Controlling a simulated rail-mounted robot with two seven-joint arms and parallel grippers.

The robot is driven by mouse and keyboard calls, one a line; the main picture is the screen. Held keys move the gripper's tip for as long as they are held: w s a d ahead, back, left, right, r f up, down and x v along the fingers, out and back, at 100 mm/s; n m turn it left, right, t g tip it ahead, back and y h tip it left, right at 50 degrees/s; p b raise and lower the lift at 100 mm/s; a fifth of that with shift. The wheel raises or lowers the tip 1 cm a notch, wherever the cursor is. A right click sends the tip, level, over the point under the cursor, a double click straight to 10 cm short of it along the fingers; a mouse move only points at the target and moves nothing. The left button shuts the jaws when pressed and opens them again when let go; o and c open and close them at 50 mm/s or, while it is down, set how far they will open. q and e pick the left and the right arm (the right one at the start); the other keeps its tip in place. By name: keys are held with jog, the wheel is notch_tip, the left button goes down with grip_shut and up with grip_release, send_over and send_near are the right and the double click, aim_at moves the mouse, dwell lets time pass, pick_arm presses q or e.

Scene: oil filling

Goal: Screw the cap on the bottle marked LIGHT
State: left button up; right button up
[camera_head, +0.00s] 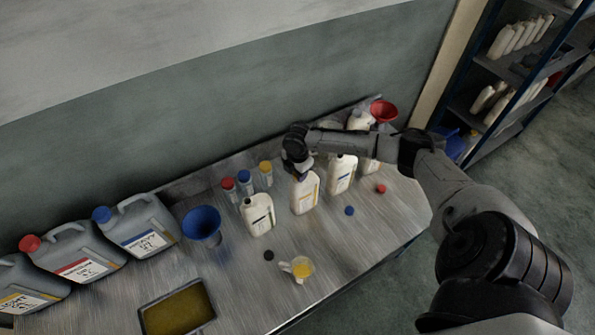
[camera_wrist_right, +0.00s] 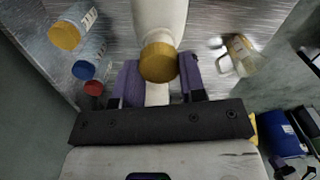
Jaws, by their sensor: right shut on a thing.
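White bottles stand in a row on the metal table in the head view. Their label writing is too small to read. My right gripper (camera_head: 299,167) is above a white bottle (camera_head: 305,195) with a yellow-edged label. In the right wrist view its purple-padded fingers (camera_wrist_right: 161,84) are shut on a yellow cap (camera_wrist_right: 159,63), which is at the top of the white bottle (camera_wrist_right: 160,18). I cannot tell whether the cap is seated on the thread. Other white bottles stand to the left (camera_head: 258,216) and right (camera_head: 341,175). My left gripper is out of view.
Loose black (camera_head: 268,256), blue (camera_head: 349,211) and red (camera_head: 381,189) caps lie in front. A jug of yellow oil (camera_head: 301,269) stands near the front edge. A blue funnel (camera_head: 202,225), an oil tray (camera_head: 215,322) and grey canisters (camera_head: 141,230) are left. Small capped bottles (camera_head: 246,182) stand behind.

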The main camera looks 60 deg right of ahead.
jog(key=shift+f, duration=0.4)
jog(key=shift+f, duration=0.2)
dwell(0.6)
jog(key=o, duration=0.9)
jog(key=shift+o, duration=0.3)
notch_tip(320, 180, up, 14)
jog(key=b, duration=0.1)
jog(key=shift+f, duration=0.15)
